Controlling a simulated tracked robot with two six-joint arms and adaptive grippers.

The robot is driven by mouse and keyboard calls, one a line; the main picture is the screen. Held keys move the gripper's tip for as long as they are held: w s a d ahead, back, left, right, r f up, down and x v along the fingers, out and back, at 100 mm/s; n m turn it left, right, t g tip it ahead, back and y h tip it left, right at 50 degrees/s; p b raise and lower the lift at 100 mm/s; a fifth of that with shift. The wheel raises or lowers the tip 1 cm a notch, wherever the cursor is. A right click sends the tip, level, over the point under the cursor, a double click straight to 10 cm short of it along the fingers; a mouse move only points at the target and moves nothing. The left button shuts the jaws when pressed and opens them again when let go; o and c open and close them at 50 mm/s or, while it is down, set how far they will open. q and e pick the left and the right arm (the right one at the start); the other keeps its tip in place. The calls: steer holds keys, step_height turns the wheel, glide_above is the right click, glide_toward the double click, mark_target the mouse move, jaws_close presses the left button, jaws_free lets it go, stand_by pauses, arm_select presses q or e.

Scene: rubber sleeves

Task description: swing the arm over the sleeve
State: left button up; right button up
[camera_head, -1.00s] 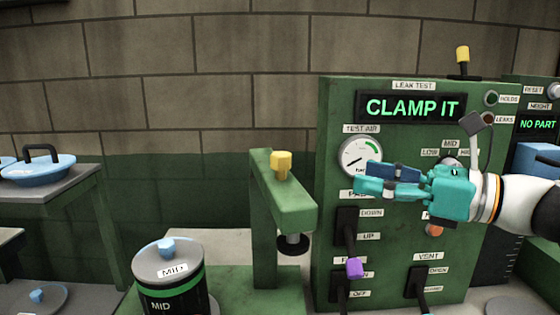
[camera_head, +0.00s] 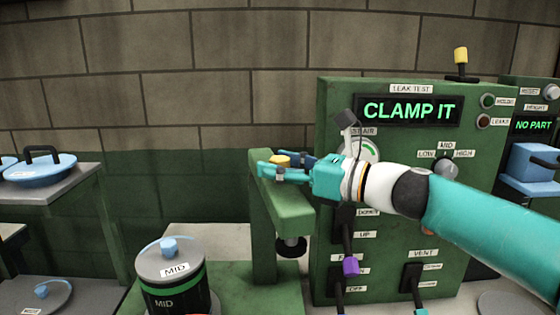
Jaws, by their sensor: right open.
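The sleeve (camera_head: 166,297) is a dark cylinder with a green band and a "MID" label. It stands upright on the green base at lower left, under a grey lid with a blue knob. The green swing arm (camera_head: 280,208) sits on a post to its right, with a black pad (camera_head: 291,247) hanging from its end, not over the sleeve. My right gripper (camera_head: 284,166) is open, with its fingers around or beside the yellow knob (camera_head: 281,159) on top of the arm. Contact cannot be told. My left gripper is not in view.
The green leak test panel (camera_head: 480,190) stands at right; its display (camera_head: 410,109) reads "CLAMP IT". Purple-tipped lever (camera_head: 351,265) is below my right arm. A side stand at left holds a blue lidded dish (camera_head: 40,170). Space between sleeve and post is clear.

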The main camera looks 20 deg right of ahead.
jaws_close()
stand_by(0.4)
